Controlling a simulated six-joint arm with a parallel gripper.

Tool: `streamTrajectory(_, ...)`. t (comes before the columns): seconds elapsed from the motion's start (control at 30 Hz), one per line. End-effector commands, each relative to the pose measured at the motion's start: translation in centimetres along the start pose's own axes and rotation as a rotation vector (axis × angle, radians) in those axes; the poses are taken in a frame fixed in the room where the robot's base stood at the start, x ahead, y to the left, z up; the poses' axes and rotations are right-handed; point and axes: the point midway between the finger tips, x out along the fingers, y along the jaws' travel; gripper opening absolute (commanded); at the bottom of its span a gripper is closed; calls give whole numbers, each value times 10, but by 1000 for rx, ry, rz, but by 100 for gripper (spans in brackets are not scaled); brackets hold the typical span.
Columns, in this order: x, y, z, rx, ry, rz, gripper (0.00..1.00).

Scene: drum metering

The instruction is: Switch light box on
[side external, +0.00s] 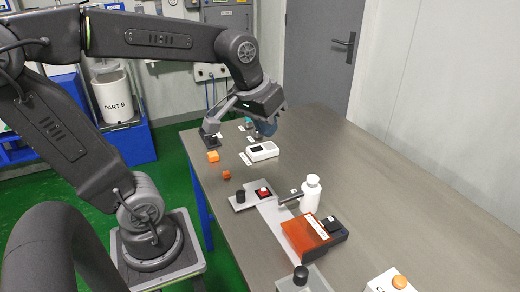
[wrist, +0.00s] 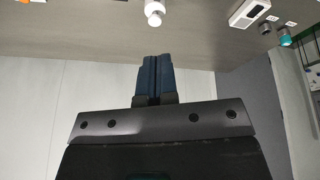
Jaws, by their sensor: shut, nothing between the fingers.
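My gripper (side external: 266,129) is over the far part of the table, well away from the orange-covered box. In the wrist view its two dark blue fingers (wrist: 155,60) are shut together and empty. I cannot make out the orange-covered box in the wrist view.
A white bottle (side external: 310,194) stands beside a grey plate with a red button (side external: 263,191) and black knob (side external: 240,196). A white device (side external: 262,151) lies below my gripper. A white box with an orange knob (side external: 398,282) is at the front. The table's right side (side external: 430,225) is clear.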

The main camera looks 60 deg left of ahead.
Motion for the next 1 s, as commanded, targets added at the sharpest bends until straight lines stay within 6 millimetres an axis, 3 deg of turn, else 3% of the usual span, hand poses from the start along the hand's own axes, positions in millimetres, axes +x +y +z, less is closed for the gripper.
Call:
streamTrajectory(0.03, 6, -9, -19, -70, -23, -20, 0)
streamTrajectory(0.2, 28, -41, -70, -297, -82, -74, 0)
streamTrajectory(0.37, 56, -82, -112, -509, -134, -125, 0)
streamTrajectory(0.5, 85, -127, -141, -697, -177, -169, 0)
streamTrajectory(0.8, 149, -227, -168, -1049, -253, -250, 0)
streamTrajectory(1.0, 170, -260, -168, -1161, -277, -276, 0)
